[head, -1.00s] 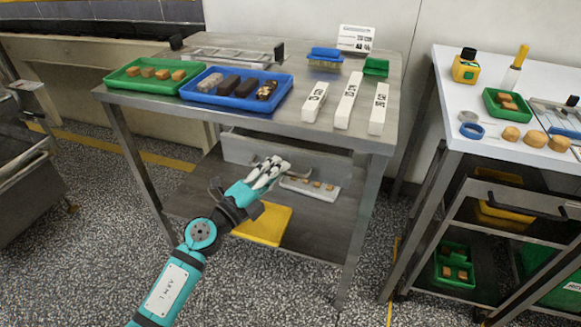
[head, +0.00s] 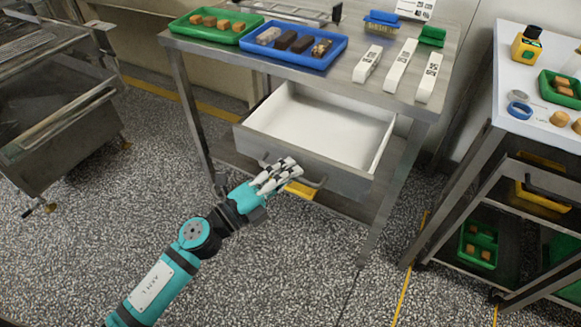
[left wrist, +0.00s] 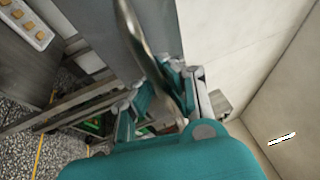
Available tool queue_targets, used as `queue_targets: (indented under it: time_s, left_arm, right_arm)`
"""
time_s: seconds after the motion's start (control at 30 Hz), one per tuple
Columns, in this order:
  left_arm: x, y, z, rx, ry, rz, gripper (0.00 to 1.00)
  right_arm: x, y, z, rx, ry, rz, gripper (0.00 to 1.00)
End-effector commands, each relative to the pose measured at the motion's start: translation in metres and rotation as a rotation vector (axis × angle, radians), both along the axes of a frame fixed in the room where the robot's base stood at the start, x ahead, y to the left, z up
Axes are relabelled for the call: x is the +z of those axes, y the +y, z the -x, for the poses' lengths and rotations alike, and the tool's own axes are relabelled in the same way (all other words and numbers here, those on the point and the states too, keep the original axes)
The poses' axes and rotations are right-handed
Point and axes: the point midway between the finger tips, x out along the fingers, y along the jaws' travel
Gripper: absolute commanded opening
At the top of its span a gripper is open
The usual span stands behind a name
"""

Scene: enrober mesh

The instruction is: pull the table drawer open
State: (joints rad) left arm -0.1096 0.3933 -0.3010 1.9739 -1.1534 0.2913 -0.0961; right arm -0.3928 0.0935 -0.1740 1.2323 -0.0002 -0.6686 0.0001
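The table drawer (head: 315,165) stands pulled well out from under the steel table (head: 375,95). Its white inside shows bare and empty. A bar handle (head: 316,184) curves out from the drawer front. The fingers hide part of the handle in the head view. My right gripper is not in view.
On the tabletop are a green tray (head: 182,29), a blue tray (head: 247,49) with several bars, and white labelled strips (head: 398,66). A second table (head: 492,90) stands at right, a steel machine (head: 60,110) at left. The speckled floor in front is clear.

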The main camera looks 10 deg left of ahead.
Motion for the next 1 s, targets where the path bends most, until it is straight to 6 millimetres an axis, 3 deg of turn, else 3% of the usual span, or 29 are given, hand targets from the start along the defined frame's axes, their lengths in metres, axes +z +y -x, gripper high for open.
queue_targets:
  time_s: [0.17, 0.33, 0.67, 1.0]
  left_arm:
    - [-0.005, 0.002, -0.001, 0.006, 0.005, -0.009, 0.00]
    - [-0.004, 0.002, -0.001, 0.006, 0.005, -0.007, 0.20]
    - [-0.003, 0.002, 0.001, 0.003, 0.004, -0.003, 0.21]
    - [-0.015, 0.040, 0.044, 0.006, 0.010, -0.003, 0.21]
  right_arm:
    - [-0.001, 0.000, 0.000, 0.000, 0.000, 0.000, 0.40]
    - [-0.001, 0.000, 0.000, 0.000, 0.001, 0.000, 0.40]
    - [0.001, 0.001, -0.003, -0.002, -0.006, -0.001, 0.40]
    - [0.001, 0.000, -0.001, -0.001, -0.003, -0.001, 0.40]
